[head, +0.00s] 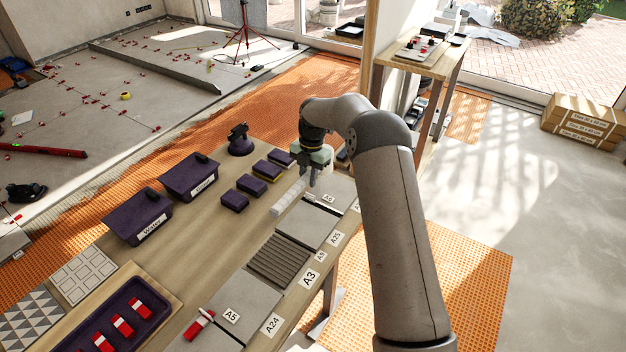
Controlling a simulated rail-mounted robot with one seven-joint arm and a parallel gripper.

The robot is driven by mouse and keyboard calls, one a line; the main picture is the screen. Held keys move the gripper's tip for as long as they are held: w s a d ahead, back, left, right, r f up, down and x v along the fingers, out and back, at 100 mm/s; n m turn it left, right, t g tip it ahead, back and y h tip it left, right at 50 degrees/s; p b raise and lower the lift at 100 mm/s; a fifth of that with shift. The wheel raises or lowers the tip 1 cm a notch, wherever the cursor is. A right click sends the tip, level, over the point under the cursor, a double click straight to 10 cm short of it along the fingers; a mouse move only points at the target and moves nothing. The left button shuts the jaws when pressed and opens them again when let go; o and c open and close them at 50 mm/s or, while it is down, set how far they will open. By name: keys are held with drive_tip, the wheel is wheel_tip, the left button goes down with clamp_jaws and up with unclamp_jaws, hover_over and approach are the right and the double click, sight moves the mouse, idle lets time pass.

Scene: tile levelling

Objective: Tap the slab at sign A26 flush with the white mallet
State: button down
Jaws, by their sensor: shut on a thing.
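My gripper (315,165) is above the far end of the workbench, fingers pointing down. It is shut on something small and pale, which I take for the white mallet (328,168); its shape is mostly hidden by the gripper. Grey slabs lie in a row along the bench's right side. The farthest grey slab (340,188) is below and right of my gripper, partly behind my arm. A small sign (357,206) at its edge is cut off by my arm, and I cannot read it. Whether this slab sits flush is too small to tell.
Sign A25 (336,238) stands by a plain grey slab (300,226), with a ribbed slab (278,259) nearer. White blocks (287,197) and purple blocks (251,185) lie left of the slabs. Two purple bins (137,217) and a suction cup (240,140) stand farther left.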

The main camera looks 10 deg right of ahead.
wheel_tip(320, 180, down, 7)
drive_tip(key=b, duration=0.2)
drive_tip(key=shift+f+b, duration=0.1)
drive_tip(key=shift+b, duration=0.3)
wheel_tip(320, 180, up, 5)
drive_tip(key=shift+f+p, duration=0.1)
drive_tip(key=shift+p, duration=0.9)
wheel_tip(320, 180, down, 6)
drive_tip(key=b, duration=0.4)
drive_tip(key=shift+f, duration=0.1)
drive_tip(key=shift+r+p, duration=1.35)
drive_tip(key=shift+r, duration=1.45)
